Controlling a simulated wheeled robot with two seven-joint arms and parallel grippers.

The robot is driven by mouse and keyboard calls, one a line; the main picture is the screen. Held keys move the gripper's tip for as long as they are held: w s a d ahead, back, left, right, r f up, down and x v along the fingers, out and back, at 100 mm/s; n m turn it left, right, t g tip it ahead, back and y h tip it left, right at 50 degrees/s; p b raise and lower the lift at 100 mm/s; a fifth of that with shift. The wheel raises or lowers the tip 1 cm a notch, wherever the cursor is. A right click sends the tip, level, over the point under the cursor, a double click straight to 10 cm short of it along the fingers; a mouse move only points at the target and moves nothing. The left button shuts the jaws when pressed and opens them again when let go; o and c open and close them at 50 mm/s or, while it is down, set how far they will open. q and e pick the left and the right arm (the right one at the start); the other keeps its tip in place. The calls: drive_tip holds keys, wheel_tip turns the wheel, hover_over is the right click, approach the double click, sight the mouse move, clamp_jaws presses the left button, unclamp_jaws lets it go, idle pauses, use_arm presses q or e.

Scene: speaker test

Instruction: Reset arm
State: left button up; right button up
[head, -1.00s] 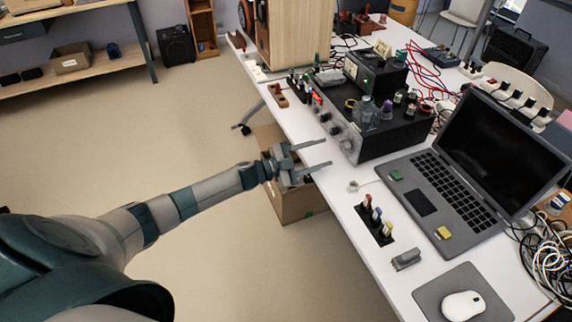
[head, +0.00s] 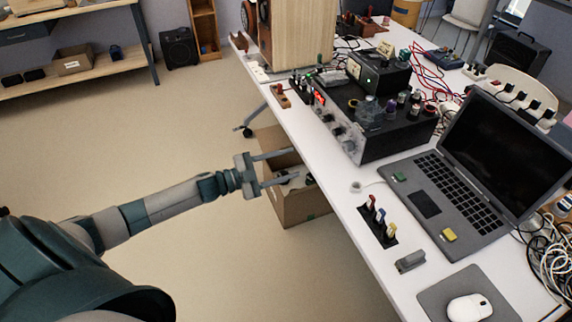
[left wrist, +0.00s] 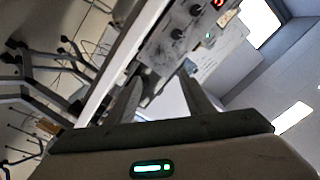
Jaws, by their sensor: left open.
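My left gripper (head: 284,168) is open and empty in the head view, left of the white table's (head: 335,205) edge. Its two fingers point right, over a cardboard box (head: 293,207) on the floor. In the left wrist view both fingers of the left gripper (left wrist: 160,93) show spread apart with nothing between them. My right gripper is in neither view.
On the table stand a black amplifier (head: 385,138) with knobs, an open laptop (head: 470,165), a mouse (head: 470,307) on a pad, and a rack of coloured plugs (head: 378,222). A wooden speaker cabinet (head: 305,35) stands at the back. The floor to the left (head: 160,130) is clear.

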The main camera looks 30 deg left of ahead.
use_arm(q)
drive_tip(key=s+d+f+n+y, duration=0.2)
drive_tip(key=s+f+n, duration=0.15)
drive_tip(key=f, duration=0.55)
drive_tip(key=s+d+f+n+g+y, duration=0.1)
drive_tip(key=s+f+n+y, duration=0.25)
drive_tip(key=f, duration=0.65)
drive_tip(key=s+d+f+n+y, duration=0.2)
drive_tip(key=s+f, duration=0.2)
drive_tip(key=f, duration=0.5)
drive_tip(key=s+d+f+n+g, duration=0.1)
drive_tip(key=s+d+f+g, duration=0.1)
drive_tip(key=s+d+f, duration=0.2)
drive_tip(key=s+d+f+n+g+y, duration=0.1)
drive_tip(key=s+d+f, duration=0.3)
drive_tip(key=s+f, duration=0.4)
drive_tip(key=s+d+f+n+g, duration=0.2)
drive_tip(key=s+d+f+n, duration=0.1)
drive_tip(key=s, duration=0.7)
wheel_tip(320, 180, down, 3)
drive_tip(key=shift+s+d+r+g, duration=0.1)
drive_tip(key=shift+s+d+g, duration=0.2)
drive_tip(key=shift+d, duration=0.4)
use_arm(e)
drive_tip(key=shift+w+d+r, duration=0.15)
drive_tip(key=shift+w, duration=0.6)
